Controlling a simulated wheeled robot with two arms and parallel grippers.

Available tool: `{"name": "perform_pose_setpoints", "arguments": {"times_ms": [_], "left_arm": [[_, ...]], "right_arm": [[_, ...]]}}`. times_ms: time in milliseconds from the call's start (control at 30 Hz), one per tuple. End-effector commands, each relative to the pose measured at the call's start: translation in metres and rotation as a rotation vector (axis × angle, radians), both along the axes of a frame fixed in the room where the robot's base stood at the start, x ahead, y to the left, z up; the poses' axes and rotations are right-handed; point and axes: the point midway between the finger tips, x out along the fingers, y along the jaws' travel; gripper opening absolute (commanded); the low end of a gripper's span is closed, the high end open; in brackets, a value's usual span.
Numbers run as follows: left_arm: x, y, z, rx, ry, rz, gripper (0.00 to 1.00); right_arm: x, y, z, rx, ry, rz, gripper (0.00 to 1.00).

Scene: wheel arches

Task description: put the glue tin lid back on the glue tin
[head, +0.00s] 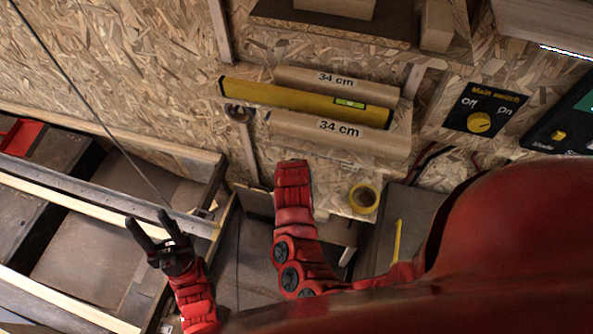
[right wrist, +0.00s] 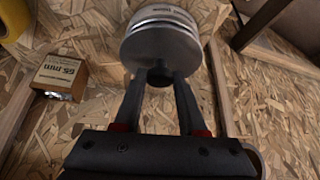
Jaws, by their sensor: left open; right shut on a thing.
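In the right wrist view, a round grey metal lid (right wrist: 160,50) with a small dark knob faces my right gripper (right wrist: 157,82). The gripper's fingers are shut on the knob. Directly behind the lid shows a pale rounded side with printed text, which looks like the glue tin (right wrist: 165,14). I cannot tell whether the lid is seated on it or apart. In the head view my right arm reaches up the middle, and its gripper and the tin are not visible. My left gripper (head: 152,232) is open and empty at the lower left.
A yellow tape roll (head: 363,198) lies right of my right arm. A slatted wooden frame (head: 110,222) is at left.

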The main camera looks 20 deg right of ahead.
Motion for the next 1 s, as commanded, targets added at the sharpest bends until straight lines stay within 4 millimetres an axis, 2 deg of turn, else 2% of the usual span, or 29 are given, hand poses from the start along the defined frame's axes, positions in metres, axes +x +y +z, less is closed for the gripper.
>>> {"name": "perform_pose_setpoints", "arguments": {"times_ms": [467,500,633,667,1000], "left_arm": [[0.000,0.000,-0.011,0.000,0.000,0.000,0.50],[0.000,0.000,-0.010,0.000,0.000,0.000,0.50],[0.000,0.000,-0.009,0.000,0.000,0.000,0.50],[0.000,0.000,-0.009,0.000,0.000,0.000,0.50],[0.000,0.000,-0.005,0.000,0.000,0.000,0.50]], "right_arm": [[0.000,0.000,-0.011,0.000,-0.002,0.000,0.00],[0.000,0.000,-0.010,0.000,-0.002,0.000,0.44],[0.000,0.000,-0.009,0.000,-0.001,0.000,0.67],[0.000,0.000,-0.009,0.000,-0.001,0.000,0.70],[0.000,0.000,-0.005,0.000,-0.001,-0.001,0.70]]}}
